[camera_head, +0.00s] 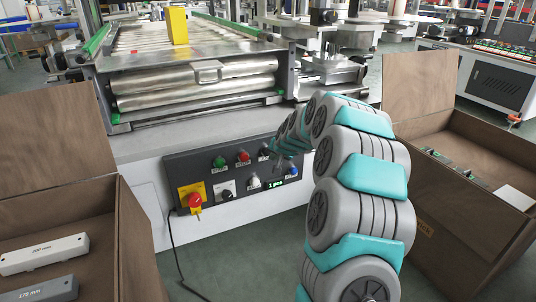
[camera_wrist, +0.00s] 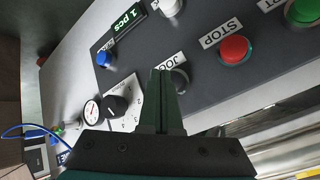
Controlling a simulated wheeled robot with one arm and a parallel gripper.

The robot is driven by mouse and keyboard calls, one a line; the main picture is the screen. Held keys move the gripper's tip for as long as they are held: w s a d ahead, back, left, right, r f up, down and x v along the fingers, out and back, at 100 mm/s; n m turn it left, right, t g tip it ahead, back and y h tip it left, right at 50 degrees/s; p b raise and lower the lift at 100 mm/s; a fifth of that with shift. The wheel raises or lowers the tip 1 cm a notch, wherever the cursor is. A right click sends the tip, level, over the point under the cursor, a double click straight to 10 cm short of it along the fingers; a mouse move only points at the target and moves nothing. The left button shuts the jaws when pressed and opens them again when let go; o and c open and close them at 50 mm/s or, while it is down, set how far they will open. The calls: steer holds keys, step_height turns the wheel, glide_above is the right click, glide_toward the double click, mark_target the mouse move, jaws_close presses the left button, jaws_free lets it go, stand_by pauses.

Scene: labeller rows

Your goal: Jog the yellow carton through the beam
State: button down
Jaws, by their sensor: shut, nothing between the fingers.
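The yellow carton (camera_head: 177,25) stands upright on the roller bed at the top of the machine in the head view. On the dark control panel (camera_head: 207,169) below, the top row has a green button (camera_head: 219,162), a red button (camera_head: 243,156) and a third control largely behind my gripper. My gripper (camera_wrist: 162,74) is shut and empty. In the wrist view its fingertips lie over the JOG label, just beside the dark JOG button (camera_wrist: 180,79). I cannot tell whether they touch the panel. The sensor beam cannot be made out.
The red STOP button (camera_wrist: 235,48) and green button (camera_wrist: 303,12) are close by. The display (camera_head: 275,183) reads "1 pcs". A yellow-backed emergency stop (camera_head: 194,201) sits at the panel's left. Open brown boxes stand left (camera_head: 138,235) and right (camera_head: 437,180).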

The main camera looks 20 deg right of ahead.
steer(key=s+b, duration=0.1)
steer(key=s, duration=0.4)
steer(key=shift+d, duration=0.1)
stand_by(0.8)
steer(key=s+a+f+n+g+y+b, duration=0.25)
steer(key=s+a+n+g+b, duration=0.3)
steer(key=s+a, duration=1.45)
steer(key=s+f+n+g+h+b, duration=0.1)
steer(key=s+f+g+b, duration=0.1)
steer(key=s, duration=1.3)
steer(key=s+a+f+n+g+h+b, duration=0.1)
steer(key=s+f+g+b, duration=0.2)
steer(key=s, duration=1.2)
steer(key=shift+s+f+n+b, duration=0.35)
steer(key=shift+f+b, duration=0.45)
steer(key=shift+f, duration=0.1)
